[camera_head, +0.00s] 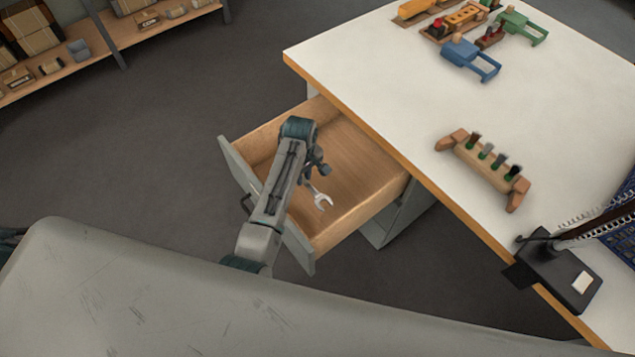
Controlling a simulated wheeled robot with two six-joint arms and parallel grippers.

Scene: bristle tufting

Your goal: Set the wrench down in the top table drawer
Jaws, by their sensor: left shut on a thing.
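The top table drawer (362,167) is pulled out from under the white table, and its wooden inside shows. My left arm reaches over the drawer's front. My left gripper (314,184) is shut on the silver wrench (322,201), whose open jaw end points down and to the right. The wrench is over the drawer's inside. I cannot tell whether it touches the drawer floor. The rest of the wrench is hidden by the gripper. My right gripper is not in view.
The white table (385,55) holds a wooden block with several bristle tufts (485,168), a blue clamp-like tool (470,58), a green one (523,27) and a black device (560,273). A shelf (95,50) with boxes stands at the upper left. The drawer's right part is empty.

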